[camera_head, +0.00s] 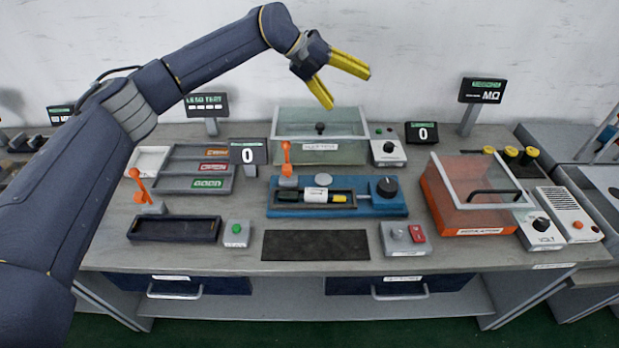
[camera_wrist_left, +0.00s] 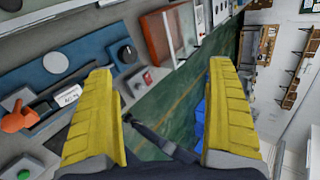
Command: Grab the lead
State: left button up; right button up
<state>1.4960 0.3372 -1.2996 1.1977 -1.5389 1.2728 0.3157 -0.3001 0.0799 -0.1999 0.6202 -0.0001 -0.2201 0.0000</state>
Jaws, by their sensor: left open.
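What looks like the lead (camera_head: 317,194), a short piece with a white labelled middle and black and yellow parts, lies in the dark slot of the blue fixture (camera_head: 378,210). In the left wrist view its white label (camera_wrist_left: 67,97) shows at the left, partly cut off by my finger. My left gripper (camera_head: 348,88) is open and empty, raised well above the back of the bench, with its yellow fingers pointing right and down. Its fingers also frame the left wrist view (camera_wrist_left: 162,68). My right gripper is not in view.
An orange toggle clamp (camera_head: 286,156) stands upright at the fixture's back left. A clear-lidded box (camera_head: 350,122) stands behind, and an orange lidded box (camera_head: 445,205) at the right. Labelled trays (camera_head: 210,183) lie left. A dark mat (camera_head: 315,245) in front is empty.

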pick_arm(q)
jog(key=s+f+g+y, duration=0.1)
jog(key=s+f+y, duration=0.45)
jog(key=f, duration=0.35)
jog(key=n+y, duration=0.1)
jog(key=y, duration=0.4)
send_over(316, 190)
notch_tip(316, 190, down, 5)
jog(key=shift+h, duration=0.25)
jog(key=f, duration=1)
jog(key=shift+s+d+f, duration=0.1)
jog(key=shift+s, duration=0.2)
jog(key=shift+w+f, duration=0.15)
jog(key=shift+f, duration=1.6)
jog(key=shift+w+f, duration=0.1)
jog(key=shift+f, duration=1.6)
jog(key=shift+c, duration=0.4)
jog(key=c, duration=1.2)
